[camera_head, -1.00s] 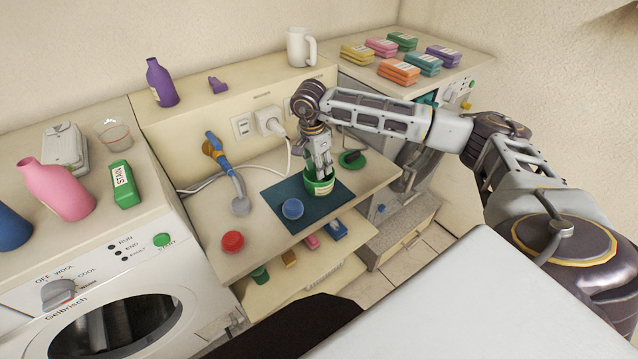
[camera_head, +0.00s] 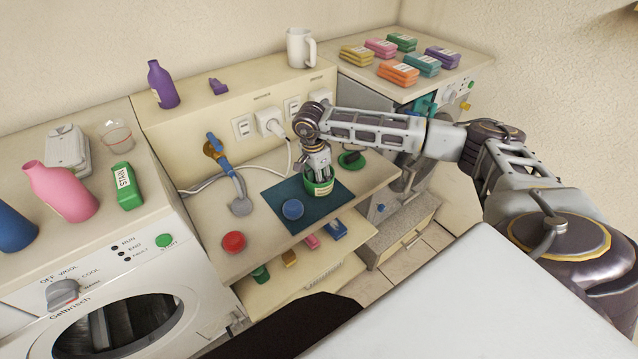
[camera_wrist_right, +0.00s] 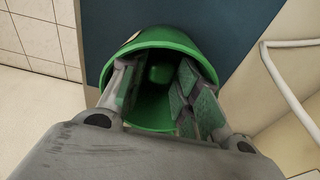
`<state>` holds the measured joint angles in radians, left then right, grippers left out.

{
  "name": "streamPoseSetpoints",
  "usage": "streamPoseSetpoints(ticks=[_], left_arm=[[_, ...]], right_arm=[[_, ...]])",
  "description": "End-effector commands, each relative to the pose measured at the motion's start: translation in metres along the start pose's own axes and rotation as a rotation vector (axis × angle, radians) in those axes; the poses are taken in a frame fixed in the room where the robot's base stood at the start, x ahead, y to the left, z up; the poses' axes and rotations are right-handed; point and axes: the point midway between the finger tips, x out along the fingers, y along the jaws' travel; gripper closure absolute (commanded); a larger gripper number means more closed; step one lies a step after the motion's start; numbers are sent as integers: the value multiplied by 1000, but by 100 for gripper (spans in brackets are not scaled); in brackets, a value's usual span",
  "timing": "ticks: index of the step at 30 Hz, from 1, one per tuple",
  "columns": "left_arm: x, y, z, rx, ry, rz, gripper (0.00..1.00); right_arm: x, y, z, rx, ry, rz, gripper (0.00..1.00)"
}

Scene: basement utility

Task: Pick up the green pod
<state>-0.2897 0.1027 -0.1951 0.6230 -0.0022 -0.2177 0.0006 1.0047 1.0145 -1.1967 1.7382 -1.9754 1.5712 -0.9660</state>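A green tub (camera_head: 321,189) with a pale label stands on the dark blue mat (camera_head: 275,194); the tub also shows in the right wrist view (camera_wrist_right: 150,122). A small rounded green pod (camera_wrist_right: 159,73) shows inside the tub in the right wrist view, against the far inner wall. My right gripper (camera_head: 318,172) reaches down into the tub. In the right wrist view its fingers (camera_wrist_right: 160,90) are apart, with the pod beyond the gap between them. The fingertips' exact depth is hard to tell. My left gripper is out of view.
Coloured packs (camera_head: 398,72) lie at the upper right.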

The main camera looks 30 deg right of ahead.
Motion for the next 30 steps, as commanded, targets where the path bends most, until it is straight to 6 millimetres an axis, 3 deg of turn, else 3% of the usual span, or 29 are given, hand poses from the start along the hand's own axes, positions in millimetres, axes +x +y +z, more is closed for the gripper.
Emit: streamPoseSetpoints(ticks=[16,18,21,30], left_arm=[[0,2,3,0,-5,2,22],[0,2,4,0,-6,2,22],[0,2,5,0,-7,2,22],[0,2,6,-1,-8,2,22]], right_arm=[[6,1,1,-3,-1,4,64],[6,1,1,-3,-1,4,77],[6,1,1,-2,-1,4,86],[4,1,1,-2,-1,2,87]])
